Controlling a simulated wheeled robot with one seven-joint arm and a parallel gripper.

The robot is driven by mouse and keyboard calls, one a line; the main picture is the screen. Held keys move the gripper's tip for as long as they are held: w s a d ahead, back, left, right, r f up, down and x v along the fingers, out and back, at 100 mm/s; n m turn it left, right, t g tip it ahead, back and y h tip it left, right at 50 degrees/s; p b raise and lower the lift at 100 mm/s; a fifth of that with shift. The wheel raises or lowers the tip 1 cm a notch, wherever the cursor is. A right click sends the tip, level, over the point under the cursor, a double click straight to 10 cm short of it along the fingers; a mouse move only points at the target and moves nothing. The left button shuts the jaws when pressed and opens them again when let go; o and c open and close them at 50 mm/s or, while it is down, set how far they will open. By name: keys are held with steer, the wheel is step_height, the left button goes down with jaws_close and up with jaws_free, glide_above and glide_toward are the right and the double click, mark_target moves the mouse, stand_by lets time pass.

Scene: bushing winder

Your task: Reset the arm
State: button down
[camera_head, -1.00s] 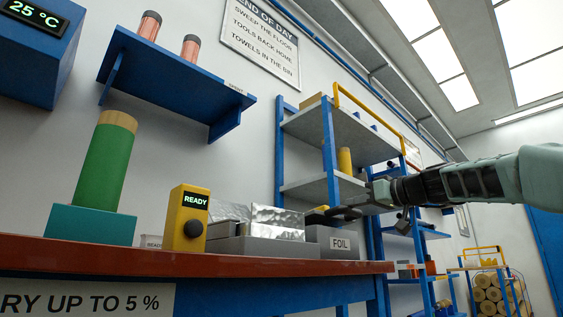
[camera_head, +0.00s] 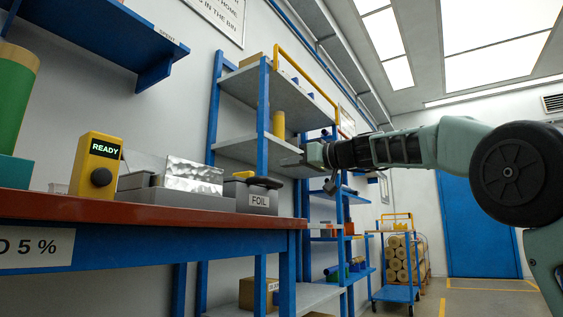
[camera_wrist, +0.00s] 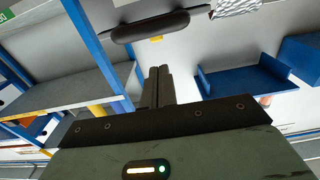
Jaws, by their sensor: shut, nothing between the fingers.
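My arm reaches in from the right in the head view. My gripper (camera_head: 288,161) is above and a little right of the grey FOIL bin (camera_head: 258,200), in front of the shelf rack, touching nothing that I can make out. In the wrist view the two dark fingers (camera_wrist: 158,84) are together with nothing between them. A dark rounded bar (camera_head: 264,182) lies across the top of the FOIL bin. A similar dark bar (camera_wrist: 150,25) shows beyond the fingertips in the wrist view.
The red-topped bench (camera_head: 150,212) carries a yellow READY box (camera_head: 97,165), a grey tray with shiny foil (camera_head: 194,175) and a green cylinder (camera_head: 14,100). A blue-posted rack (camera_head: 263,110) stands behind my gripper. A trolley (camera_head: 395,292) and open floor lie to the right.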

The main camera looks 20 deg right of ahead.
steer(key=s+d+f, duration=0.3)
steer(key=s, duration=0.1)
steer(key=shift+s+d+f+b, duration=0.15)
steer(key=shift+s+d+b, duration=0.1)
steer(key=shift+s+b, duration=0.1)
